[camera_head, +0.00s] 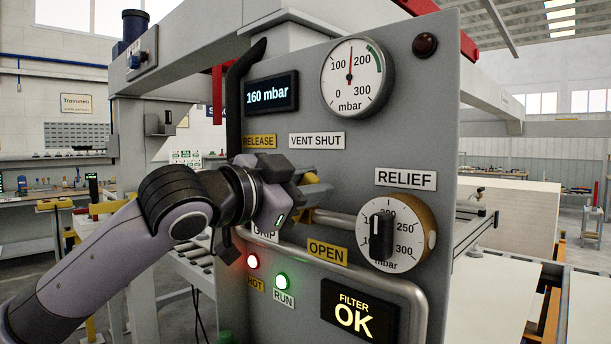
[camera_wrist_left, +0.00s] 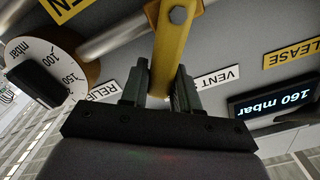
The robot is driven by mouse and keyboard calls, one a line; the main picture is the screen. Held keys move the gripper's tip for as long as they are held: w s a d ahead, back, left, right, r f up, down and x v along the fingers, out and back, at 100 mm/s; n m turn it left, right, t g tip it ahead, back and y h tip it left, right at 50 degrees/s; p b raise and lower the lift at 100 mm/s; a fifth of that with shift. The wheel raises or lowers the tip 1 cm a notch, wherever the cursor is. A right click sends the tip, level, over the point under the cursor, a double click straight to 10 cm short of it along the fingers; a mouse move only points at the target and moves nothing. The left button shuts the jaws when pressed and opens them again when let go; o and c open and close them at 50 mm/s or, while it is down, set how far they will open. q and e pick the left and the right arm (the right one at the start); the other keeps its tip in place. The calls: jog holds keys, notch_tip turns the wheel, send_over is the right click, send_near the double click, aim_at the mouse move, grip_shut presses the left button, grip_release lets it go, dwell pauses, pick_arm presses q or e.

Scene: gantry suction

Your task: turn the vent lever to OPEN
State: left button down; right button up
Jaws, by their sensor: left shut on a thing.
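The yellow vent lever (camera_wrist_left: 167,50) runs from a bolted pivot at the top of the left wrist view down between my fingers. My left gripper (camera_wrist_left: 159,88) is shut on its free end, which lies near the VENT SHUT label. In the head view my left gripper (camera_head: 308,185) is at the panel, below the VENT SHUT label (camera_head: 317,141) and above the OPEN label (camera_head: 327,252). The gripper and wrist hide most of the lever there. My right gripper is not in view.
The grey panel (camera_head: 450,110) carries a pressure gauge (camera_head: 352,77), a display (camera_head: 271,93) reading 160 mbar and a RELIEF dial (camera_head: 391,236) right of the gripper. A grey pipe (camera_head: 365,284) curves below. A dark curved handle (camera_head: 236,110) stands at the panel's left edge.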

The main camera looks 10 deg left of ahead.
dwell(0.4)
pick_arm(q)
jog(key=c, duration=0.9)
grip_release()
jog(key=shift+b+v, duration=0.95)
jog(key=shift+v, duration=2.65)
jog(key=shift+f, duration=0.1)
